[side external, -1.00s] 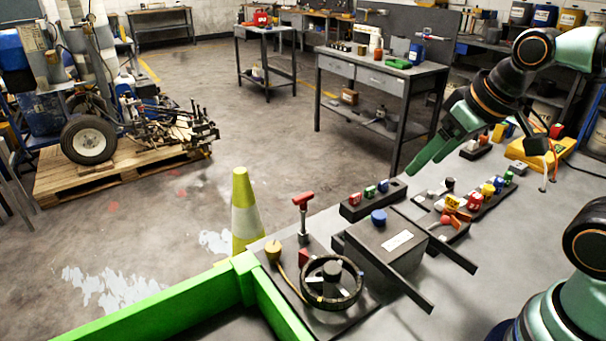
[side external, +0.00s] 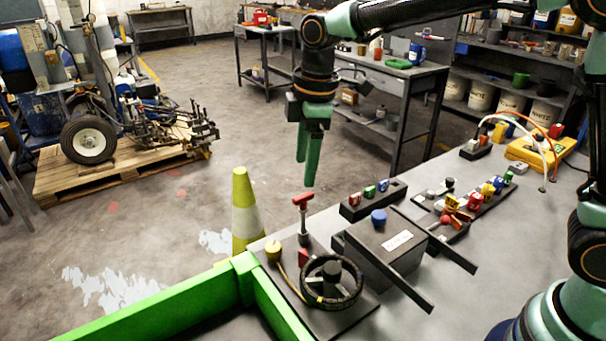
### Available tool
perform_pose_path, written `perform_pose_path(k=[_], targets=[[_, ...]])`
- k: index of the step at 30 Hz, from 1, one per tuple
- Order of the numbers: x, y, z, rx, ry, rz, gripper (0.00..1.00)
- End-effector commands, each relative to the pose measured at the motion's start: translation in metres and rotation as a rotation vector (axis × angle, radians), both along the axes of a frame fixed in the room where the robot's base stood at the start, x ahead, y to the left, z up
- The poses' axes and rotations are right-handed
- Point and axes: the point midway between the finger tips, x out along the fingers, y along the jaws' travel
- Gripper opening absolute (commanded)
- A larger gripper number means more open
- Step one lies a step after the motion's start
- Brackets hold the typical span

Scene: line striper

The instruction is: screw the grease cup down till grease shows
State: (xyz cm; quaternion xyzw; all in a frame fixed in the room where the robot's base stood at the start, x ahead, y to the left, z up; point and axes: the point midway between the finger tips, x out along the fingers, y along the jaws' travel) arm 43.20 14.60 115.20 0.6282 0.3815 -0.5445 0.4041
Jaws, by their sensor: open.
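No part is labelled as the grease cup, and I cannot tell which one it is. On the dark plate at the front left are a wheel-like ring (side external: 353,297) with a grey cylinder (side external: 332,274) at its middle, and a yellow knob (side external: 273,250) with a cable. A blue round cap (side external: 379,216) sits on a dark box (side external: 385,247). My gripper (side external: 307,172) points down, open and empty, above the T-handle and apart from it. No grease can be made out.
A small rack (side external: 372,203) of red, green and blue pieces stands behind the box. More coloured pieces (side external: 488,190) sit to the right. A green rail (side external: 170,303) borders the front left. A yellow-and-white cone (side external: 245,220) stands beyond the bench edge. The bench's right front is clear.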

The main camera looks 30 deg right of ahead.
Motion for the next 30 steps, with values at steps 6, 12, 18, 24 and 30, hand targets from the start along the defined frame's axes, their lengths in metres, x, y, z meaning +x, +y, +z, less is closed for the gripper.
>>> perform_pose_path(k=[6,12,18,24,30], targets=[[0.019,0.046,-0.042,-0.046,0.078,0.272,0.74],[0.023,0.063,-0.06,-0.061,0.106,0.382,0.74],[0.023,0.064,-0.076,-0.062,0.11,0.394,0.74],[0.022,0.064,-0.112,-0.063,0.113,0.391,0.74],[0.022,0.064,-0.15,-0.062,0.112,0.39,0.74]])
